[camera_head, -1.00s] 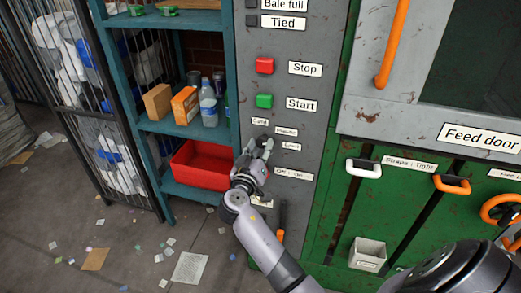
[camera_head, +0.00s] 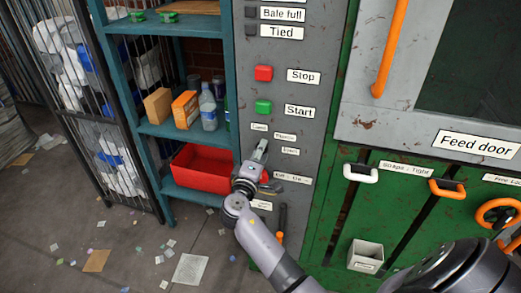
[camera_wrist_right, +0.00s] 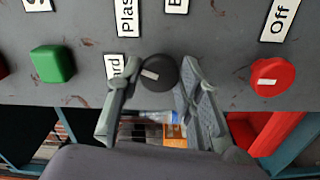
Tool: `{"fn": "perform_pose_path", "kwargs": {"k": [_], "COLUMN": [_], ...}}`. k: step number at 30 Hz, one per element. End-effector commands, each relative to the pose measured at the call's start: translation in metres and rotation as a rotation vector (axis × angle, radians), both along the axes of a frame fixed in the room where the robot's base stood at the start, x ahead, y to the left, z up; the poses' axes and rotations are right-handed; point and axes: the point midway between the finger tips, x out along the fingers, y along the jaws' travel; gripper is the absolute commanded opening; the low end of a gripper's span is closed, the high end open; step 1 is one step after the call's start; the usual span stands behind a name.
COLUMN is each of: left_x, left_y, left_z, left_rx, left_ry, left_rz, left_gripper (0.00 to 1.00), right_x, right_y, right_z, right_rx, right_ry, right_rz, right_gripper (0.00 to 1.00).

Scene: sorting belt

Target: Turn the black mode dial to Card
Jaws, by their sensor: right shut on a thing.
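The black mode dial (camera_wrist_right: 165,66) is on the grey panel (camera_wrist_right: 222,62), in the right wrist view. My right gripper (camera_wrist_right: 158,80) is shut on it, one finger on each side. The dial's light pointer mark lies left of its middle, towards the partly covered "Card" label (camera_wrist_right: 114,66). The "Plastic" label (camera_wrist_right: 127,14) is above and left of the dial; another label is cut off at the top. In the head view my right gripper (camera_head: 262,150) is at the panel below the green button and hides the dial. My left gripper is in neither view.
A red knob (camera_wrist_right: 273,77) by an "Off" label sits beside the right finger in the wrist view. Red Stop (camera_head: 264,73) and green Start (camera_head: 263,106) buttons are above the gripper. A shelf with a red bin (camera_head: 203,170) stands left of the panel.

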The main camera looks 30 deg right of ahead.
Motion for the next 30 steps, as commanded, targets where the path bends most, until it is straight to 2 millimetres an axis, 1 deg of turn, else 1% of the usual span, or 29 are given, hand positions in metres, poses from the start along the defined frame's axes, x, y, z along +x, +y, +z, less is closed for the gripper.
{"fn": "perform_pose_path", "kwargs": {"k": [1, 3, 9, 15, 21, 30], "left_x": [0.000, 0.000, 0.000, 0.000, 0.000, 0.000], "left_y": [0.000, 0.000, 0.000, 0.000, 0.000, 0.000], "left_z": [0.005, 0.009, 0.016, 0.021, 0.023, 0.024], "left_rx": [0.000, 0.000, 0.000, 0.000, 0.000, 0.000], "left_ry": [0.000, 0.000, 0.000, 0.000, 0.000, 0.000], "left_rz": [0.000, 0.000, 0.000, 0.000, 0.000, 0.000], "left_gripper": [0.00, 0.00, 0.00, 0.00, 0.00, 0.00], "right_x": [0.001, 0.001, 0.001, 0.001, 0.001, 0.001], "right_y": [0.000, 0.000, 0.001, 0.001, 0.001, 0.001], "right_z": [0.004, 0.004, 0.004, 0.003, 0.003, 0.002], "right_rx": [-0.031, -0.068, -0.158, -0.218, -0.248, -0.257], "right_ry": [0.030, 0.074, 0.181, 0.249, 0.285, 0.295], "right_rz": [0.002, 0.002, 0.005, 0.004, 0.004, 0.004], "right_gripper": [0.06, 0.06, 0.06, 0.06, 0.06, 0.06]}}
